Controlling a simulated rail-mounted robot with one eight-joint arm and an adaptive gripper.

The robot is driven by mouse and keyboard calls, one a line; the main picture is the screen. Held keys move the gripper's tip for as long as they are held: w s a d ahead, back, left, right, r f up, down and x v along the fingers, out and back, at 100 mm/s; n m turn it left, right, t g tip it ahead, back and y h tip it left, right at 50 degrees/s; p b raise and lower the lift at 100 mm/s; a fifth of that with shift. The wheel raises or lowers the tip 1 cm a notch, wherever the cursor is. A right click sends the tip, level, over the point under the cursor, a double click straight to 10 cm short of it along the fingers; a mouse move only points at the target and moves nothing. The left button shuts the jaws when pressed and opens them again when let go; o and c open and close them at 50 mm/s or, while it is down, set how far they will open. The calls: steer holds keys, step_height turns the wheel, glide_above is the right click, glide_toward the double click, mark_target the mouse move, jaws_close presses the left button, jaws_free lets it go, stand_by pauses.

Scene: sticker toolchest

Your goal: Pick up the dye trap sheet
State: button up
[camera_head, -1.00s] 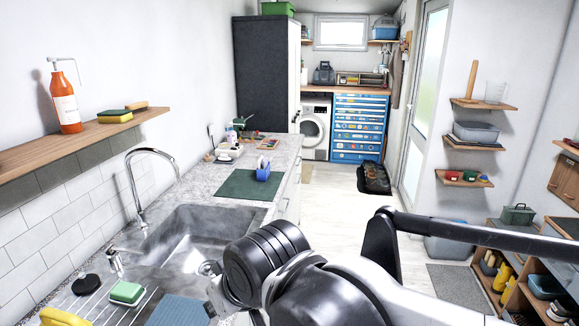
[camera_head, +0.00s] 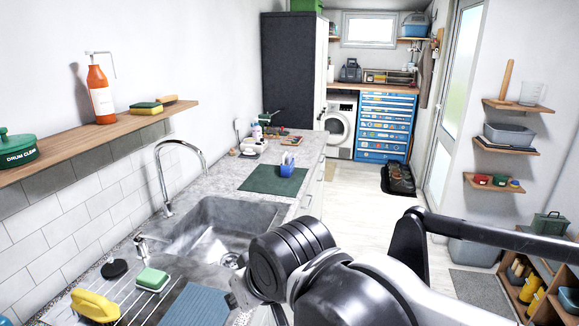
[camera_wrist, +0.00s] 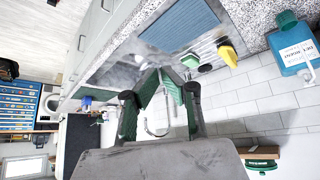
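My gripper (camera_wrist: 160,72) shows in the wrist view; its two green-padded fingers slant inward and their tips come together with nothing seen between them. It hangs in the air, with the sink area behind it in that view. In the head view the fingertips are hidden; only my arm shows, at the lower right of the sink. I cannot identify a dye trap sheet for certain. A dark green flat mat (camera_head: 274,180) lies on the counter beyond the sink. A blue ribbed mat (camera_head: 197,306) lies on the near counter and also shows in the wrist view (camera_wrist: 178,25).
The sink (camera_head: 213,232) has a tall curved tap (camera_head: 177,147). A green sponge (camera_head: 152,279) and a yellow item (camera_head: 95,305) stand by the drainer. A shelf (camera_head: 105,137) runs along the left wall. A blue drawer chest (camera_head: 385,127) and washing machine (camera_head: 340,126) stand far back. The middle floor is free.

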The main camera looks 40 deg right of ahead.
steer(key=o, duration=2)
